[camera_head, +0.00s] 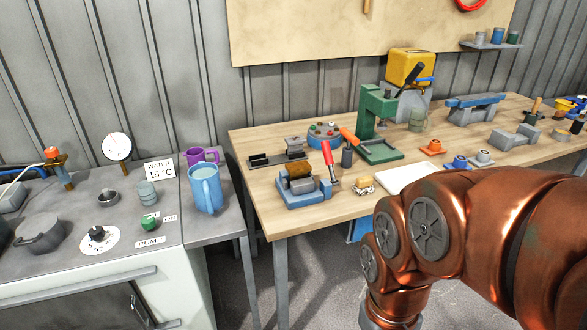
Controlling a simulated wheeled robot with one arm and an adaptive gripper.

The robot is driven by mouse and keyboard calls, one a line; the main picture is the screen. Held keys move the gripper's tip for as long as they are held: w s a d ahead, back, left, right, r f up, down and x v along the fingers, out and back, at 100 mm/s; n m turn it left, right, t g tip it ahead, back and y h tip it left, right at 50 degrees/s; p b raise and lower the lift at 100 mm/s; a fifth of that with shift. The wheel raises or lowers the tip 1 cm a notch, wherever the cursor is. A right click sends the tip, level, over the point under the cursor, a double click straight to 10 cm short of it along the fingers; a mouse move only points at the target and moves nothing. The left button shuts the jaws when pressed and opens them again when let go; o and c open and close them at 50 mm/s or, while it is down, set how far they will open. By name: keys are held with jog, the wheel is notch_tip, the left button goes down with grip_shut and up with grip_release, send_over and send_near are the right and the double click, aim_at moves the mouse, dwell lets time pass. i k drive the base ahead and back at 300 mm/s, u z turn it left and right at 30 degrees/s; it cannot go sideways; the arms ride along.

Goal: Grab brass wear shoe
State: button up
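I cannot tell for certain which thing is the brass wear shoe. A small pale, yellowish piece (365,185) lies near the front edge of the wooden workbench (290,225), just right of a blue fixture (303,194). That fixture holds a brownish-gold rounded part (299,171) and has a red-handled lever (328,155) at its right. My copper-coloured arm fills the lower right and bends down in front of the bench. Its end runs out of the bottom of the picture, so my gripper is not seen.
A green press (372,120) and a yellow container (410,68) stand behind. A white sheet (408,178) lies near my arm. Floor shows between counter and bench.

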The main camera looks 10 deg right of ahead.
aim_at(298, 170)
jog(key=u, duration=2.55)
jog(key=i, duration=2)
jog(key=z, duration=3.35)
jog(key=i, duration=0.5)
jog(key=u, duration=0.05)
